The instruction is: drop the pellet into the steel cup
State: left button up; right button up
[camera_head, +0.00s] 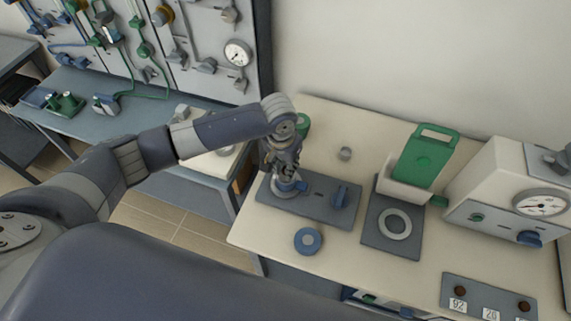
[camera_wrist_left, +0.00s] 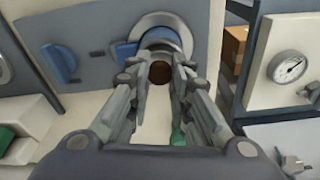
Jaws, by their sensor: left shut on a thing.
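My left gripper (camera_head: 285,176) points down over the left end of a grey plate (camera_head: 322,205) on the bench. In the left wrist view its fingers (camera_wrist_left: 160,76) are shut on a brown round pellet (camera_wrist_left: 159,73). Just beyond the fingertips is a round steel piece with a blue band (camera_wrist_left: 162,33); it also shows below the gripper in the head view (camera_head: 292,188). A small grey cylinder (camera_head: 345,153) stands behind the plate. I cannot tell for certain which of these two is the steel cup. My right gripper is not in view.
A blue ring (camera_head: 308,240) lies in front of the plate. A blue knob (camera_head: 340,195) stands on it. To the right are a dark mat with a pale ring (camera_head: 394,223), a green panel (camera_head: 424,157) and a white gauge unit (camera_head: 508,195). A dark labelled tray (camera_head: 484,300) holds brown pellets.

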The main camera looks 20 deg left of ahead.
pick_arm(q)
jog(key=o, duration=0.8)
jog(key=shift+c, duration=0.2)
jog(key=shift+r, duration=0.15)
notch_tip(320, 180, up, 12)
jog(key=s, duration=0.1)
jog(key=shift+s+a+f, duration=0.15)
jog(key=shift+s+f, duration=0.05)
jog(key=shift+f, duration=0.1)
